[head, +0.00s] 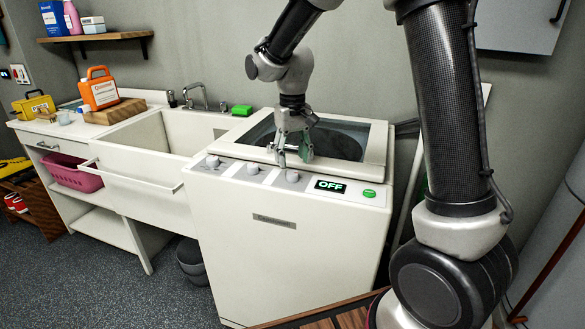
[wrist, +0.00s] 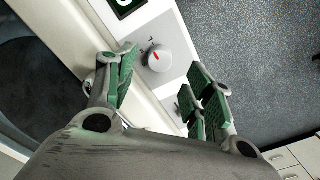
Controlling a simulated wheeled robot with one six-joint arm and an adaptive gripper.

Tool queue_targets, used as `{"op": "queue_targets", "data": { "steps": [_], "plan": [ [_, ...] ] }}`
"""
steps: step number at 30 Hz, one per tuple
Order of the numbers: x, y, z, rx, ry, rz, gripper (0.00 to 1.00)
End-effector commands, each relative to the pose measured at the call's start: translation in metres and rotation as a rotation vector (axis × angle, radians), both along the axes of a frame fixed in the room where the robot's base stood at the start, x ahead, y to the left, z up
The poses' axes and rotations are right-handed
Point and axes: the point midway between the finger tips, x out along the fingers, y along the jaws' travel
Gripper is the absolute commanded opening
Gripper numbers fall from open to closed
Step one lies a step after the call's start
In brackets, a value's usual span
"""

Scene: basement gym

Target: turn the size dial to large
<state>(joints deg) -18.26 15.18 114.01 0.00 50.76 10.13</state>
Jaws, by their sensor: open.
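The washing machine (head: 285,265) has three round dials on its top front panel: a left dial (head: 212,161), a middle dial (head: 252,168) and a right dial (head: 292,176). The wrist view shows the right dial (wrist: 158,58), grey with a red pointer line, beside the display. Small marks are printed around it, too small to read surely, so I cannot tell which dial sets size. My gripper (head: 292,156) is open and empty, pointing down just above the right dial. In the wrist view its green-padded fingers stand either side of that dial, apparently not touching it.
A display (head: 330,186) reading OFF and a green button (head: 369,193) are right of the dials. The lid (head: 345,140) with its dark window lies behind my gripper. A sink (head: 165,128) with a tap stands to the left.

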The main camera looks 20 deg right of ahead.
Motion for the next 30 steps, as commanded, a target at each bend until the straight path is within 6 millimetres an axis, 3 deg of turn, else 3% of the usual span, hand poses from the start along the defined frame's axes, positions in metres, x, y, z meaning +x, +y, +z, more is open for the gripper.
{"op": "queue_targets", "data": {
  "steps": [6, 12, 24, 27, 30],
  "plan": [
    [0.001, 0.000, 0.047, 0.001, -0.003, 0.000, 0.53],
    [0.000, 0.000, 0.067, 0.000, -0.001, 0.000, 0.53],
    [0.001, 0.000, 0.070, 0.002, -0.005, 0.019, 0.53],
    [-0.015, -0.005, 0.053, -0.009, 0.031, 0.052, 0.53],
    [-0.052, -0.022, 0.054, -0.009, 0.033, 0.078, 0.53]
  ]
}}
